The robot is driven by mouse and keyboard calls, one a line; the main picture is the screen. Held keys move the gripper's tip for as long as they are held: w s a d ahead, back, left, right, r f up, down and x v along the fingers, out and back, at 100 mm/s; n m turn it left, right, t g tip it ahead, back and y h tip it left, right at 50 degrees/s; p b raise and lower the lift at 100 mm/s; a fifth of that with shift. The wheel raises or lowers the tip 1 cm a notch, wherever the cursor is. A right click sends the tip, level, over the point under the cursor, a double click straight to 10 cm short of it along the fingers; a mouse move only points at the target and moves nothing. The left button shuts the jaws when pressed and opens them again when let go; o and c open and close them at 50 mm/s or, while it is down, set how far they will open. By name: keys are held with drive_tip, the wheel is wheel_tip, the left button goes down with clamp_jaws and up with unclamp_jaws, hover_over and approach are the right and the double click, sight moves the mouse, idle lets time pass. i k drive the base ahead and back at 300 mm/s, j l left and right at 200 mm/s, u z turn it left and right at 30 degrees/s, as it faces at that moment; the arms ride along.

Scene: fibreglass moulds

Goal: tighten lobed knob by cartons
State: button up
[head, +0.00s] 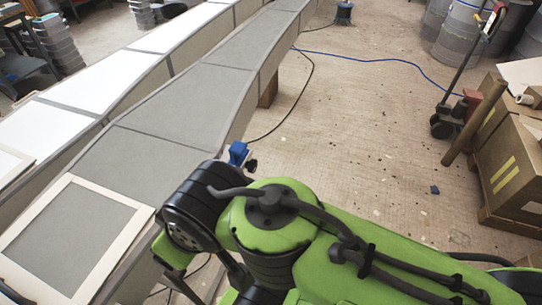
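A blue fitting (238,153) sits against the side of the long grey mould (165,110), just beyond my arm. A small dark part (252,165) sticks out on its right and may be a lobed knob, but it is too small to be sure. Brown cartons (510,165) are stacked at the right edge, across the floor from the mould. No lobed knob can be made out beside them. My green and black arm fills the lower middle and right. My gripper is not in view, and the arm hides part of the mould's side.
A hand truck (460,115) and a brown tube (475,122) stand by the cartons. Grey drums (458,35) are at the upper right. A blue hose (385,60) and a black cable (300,95) cross the floor. Floor between mould and cartons is mostly open, with small debris.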

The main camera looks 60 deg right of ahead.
sight(252, 165)
drive_tip(key=z, duration=1.5)
drive_tip(key=k+z, duration=0.2)
